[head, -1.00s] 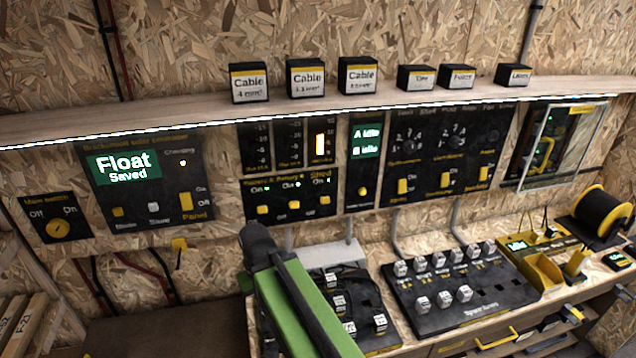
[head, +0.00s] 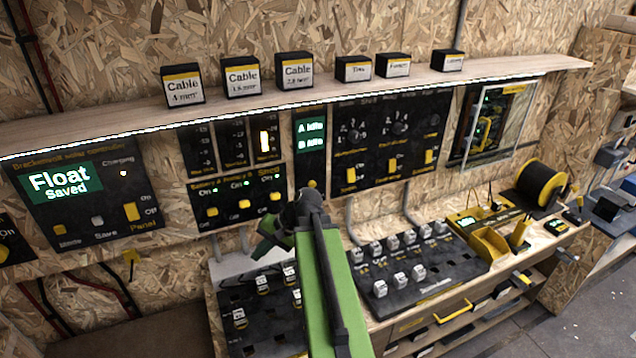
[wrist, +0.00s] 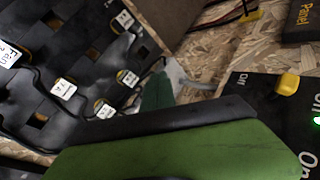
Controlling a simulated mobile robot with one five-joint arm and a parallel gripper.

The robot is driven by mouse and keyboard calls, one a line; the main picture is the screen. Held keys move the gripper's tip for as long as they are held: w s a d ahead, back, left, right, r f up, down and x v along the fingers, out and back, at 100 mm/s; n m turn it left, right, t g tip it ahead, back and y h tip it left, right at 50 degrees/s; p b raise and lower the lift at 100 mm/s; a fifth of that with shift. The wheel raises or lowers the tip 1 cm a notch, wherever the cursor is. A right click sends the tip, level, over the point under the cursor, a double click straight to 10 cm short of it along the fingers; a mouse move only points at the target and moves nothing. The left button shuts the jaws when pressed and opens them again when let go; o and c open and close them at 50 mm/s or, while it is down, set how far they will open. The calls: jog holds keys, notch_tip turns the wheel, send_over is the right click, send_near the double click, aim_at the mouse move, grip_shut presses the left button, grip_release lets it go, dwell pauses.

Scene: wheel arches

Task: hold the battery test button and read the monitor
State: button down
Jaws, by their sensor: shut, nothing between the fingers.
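The narrow monitor panel (head: 308,165) on the wall in the head view has a green screen (head: 310,134) that appears to read "A Idle" and "B Idle". A small round yellow button (head: 312,184) sits below that screen, and I take it for the battery test button. My gripper (head: 264,249) is shut and empty, low and left of the button and apart from it, pointing down-left. My dark wrist joint is just under the button. In the wrist view my green gripper parts fill the lower middle; neither button nor monitor shows there.
A switch panel (head: 238,200) with yellow switches is left of the monitor; one of its yellow switches (wrist: 288,84) shows in the wrist view. A shelf (head: 130,118) with labelled boxes runs above. A black board of sockets (head: 430,278) stands on the bench at right.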

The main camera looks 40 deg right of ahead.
aim_at(312, 184)
jog(key=s+d+r+m+t, duration=0.3)
jog(key=s+d+r, duration=0.1)
jog(key=d, duration=0.6)
jog(key=s+d+r+m+t+h, duration=0.1)
jog(key=s+d+r+m+t, duration=0.3)
jog(key=d, duration=0.7)
jog(key=shift+s+d+r+m+p, duration=0.35)
jog(key=shift+s+r, duration=0.25)
jog(key=shift+r, duration=0.3)
jog(key=w+d, duration=0.3)
jog(key=w, duration=0.5)
jog(key=shift+w, duration=0.15)
jog(key=shift+d, duration=0.1)
jog(key=shift+w+d, duration=0.15)
jog(key=shift+w, duration=0.4)
